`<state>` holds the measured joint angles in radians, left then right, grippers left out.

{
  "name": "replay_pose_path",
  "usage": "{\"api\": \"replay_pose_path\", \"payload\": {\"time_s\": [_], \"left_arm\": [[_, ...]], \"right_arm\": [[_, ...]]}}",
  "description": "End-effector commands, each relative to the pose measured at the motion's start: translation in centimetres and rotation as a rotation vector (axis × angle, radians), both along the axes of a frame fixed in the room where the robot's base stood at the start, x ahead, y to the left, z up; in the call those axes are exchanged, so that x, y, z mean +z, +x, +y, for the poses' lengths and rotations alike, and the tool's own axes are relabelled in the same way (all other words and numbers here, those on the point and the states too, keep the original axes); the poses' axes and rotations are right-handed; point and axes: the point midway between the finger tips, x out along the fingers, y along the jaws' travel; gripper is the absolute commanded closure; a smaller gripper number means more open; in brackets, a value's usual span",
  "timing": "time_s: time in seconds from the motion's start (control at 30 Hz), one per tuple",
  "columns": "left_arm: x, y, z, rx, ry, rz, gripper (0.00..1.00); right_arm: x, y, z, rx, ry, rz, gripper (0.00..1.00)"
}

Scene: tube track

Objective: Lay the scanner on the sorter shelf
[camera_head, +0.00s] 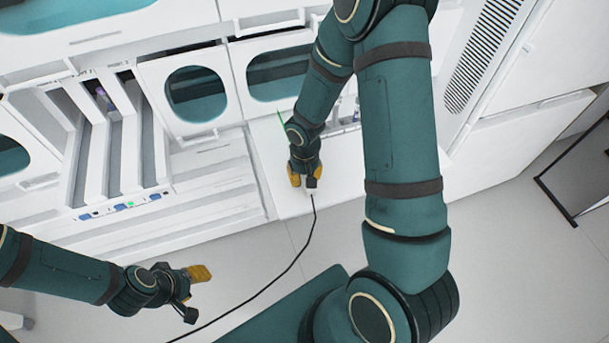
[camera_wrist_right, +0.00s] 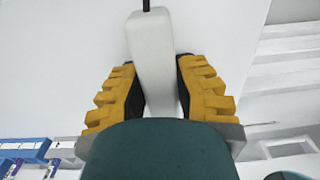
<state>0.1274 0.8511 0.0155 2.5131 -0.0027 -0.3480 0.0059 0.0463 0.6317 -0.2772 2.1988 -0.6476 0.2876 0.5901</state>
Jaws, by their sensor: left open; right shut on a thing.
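The scanner (camera_head: 313,190) is white, with a black cable running from it down to the lower left. In the right wrist view the white scanner body (camera_wrist_right: 152,55) lies between the two yellow ridged fingers of my right gripper (camera_wrist_right: 160,85). My right gripper also shows in the head view (camera_head: 304,178), shut on the scanner over the white sorter shelf (camera_head: 345,185), near its front edge. I cannot tell if the scanner touches the shelf. My left gripper (camera_head: 197,288) is open and empty over the floor at lower left.
The white sorter has windowed doors (camera_head: 198,95) behind the shelf and tube tracks (camera_head: 105,165) to the left. A thin green thing (camera_head: 282,118) stands at the shelf's back. My right arm covers part of the shelf. The cable (camera_head: 262,292) hangs across the floor area.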

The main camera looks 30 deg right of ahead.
Motion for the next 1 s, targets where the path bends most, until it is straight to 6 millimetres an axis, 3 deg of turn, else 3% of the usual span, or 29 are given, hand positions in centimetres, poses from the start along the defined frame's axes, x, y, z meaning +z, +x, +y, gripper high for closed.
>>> {"api": "replay_pose_path", "payload": {"time_s": [0.2, 0.23, 0.3, 1.0], "left_arm": [[-0.02, 0.00, -0.01, 0.000, 0.000, 0.000, 0.53], [-0.02, 0.00, -0.01, 0.000, 0.000, 0.000, 0.53], [-0.02, 0.00, -0.01, 0.000, 0.000, 0.000, 0.53], [-0.02, 0.00, -0.01, 0.000, 0.000, 0.000, 0.53]], "right_arm": [[0.01, 0.02, 0.00, 0.000, 0.000, -0.001, 1.00], [0.01, 0.02, 0.00, 0.000, 0.000, -0.001, 0.66], [0.01, 0.02, 0.00, 0.000, 0.000, -0.001, 0.44], [0.48, 0.04, -0.02, -0.001, 0.000, -0.002, 0.44]]}}
